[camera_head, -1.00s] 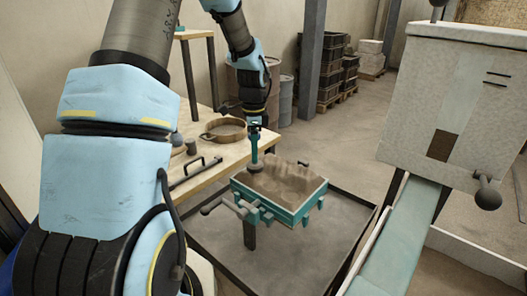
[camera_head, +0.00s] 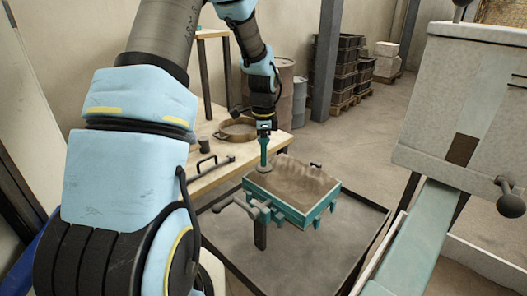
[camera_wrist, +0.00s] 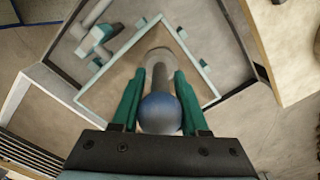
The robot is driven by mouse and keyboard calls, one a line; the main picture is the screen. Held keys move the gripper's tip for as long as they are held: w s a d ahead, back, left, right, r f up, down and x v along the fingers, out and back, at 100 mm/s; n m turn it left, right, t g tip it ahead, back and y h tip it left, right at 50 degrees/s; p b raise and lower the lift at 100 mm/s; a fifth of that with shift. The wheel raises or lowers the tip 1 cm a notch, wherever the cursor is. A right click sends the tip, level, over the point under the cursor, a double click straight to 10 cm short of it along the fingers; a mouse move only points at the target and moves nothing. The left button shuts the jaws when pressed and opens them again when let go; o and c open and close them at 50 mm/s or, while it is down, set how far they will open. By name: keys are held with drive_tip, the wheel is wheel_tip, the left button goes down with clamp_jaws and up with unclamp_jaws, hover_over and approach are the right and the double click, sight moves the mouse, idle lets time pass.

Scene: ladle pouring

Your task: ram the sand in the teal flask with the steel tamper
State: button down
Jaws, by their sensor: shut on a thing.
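The teal flask (camera_head: 290,211) is an open box of brown sand (camera_head: 295,180) with an uneven surface. My gripper (camera_head: 264,150) is shut on the steel tamper (camera_head: 265,169), which is upright at the flask's back left corner, its foot at about sand level. I cannot tell if the foot touches the sand. In the wrist view my gripper's teal fingers (camera_wrist: 160,100) stand on both sides of the tamper's round blue-grey knob (camera_wrist: 160,115). The tamper's grey foot shows beyond it, over the sand inside the flask's rim (camera_wrist: 196,68).
A wooden bench (camera_head: 205,178) stands left of the flask with a round brown pan (camera_head: 236,130), a small dark cup (camera_head: 204,146) and a handled bar on it. A dark-edged tray (camera_head: 340,255) lies under the flask. A grey machine (camera_head: 450,100) stands at right. Barrels and crates are behind.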

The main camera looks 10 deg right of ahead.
drive_tip(key=shift+f+b, duration=0.4)
drive_tip(key=shift+f, duration=0.55)
wheel_tip(320, 180, up, 4)
drive_tip(key=p, duration=0.3)
drive_tip(key=shift+f, duration=0.1)
drive_tip(key=shift+f+b, duration=0.95)
drive_tip(key=shift+f, duration=0.9)
drive_tip(key=shift+r, duration=0.15)
wheel_tip(320, 180, up, 4)
drive_tip(key=p, duration=0.3)
drive_tip(key=shift+f, duration=0.25)
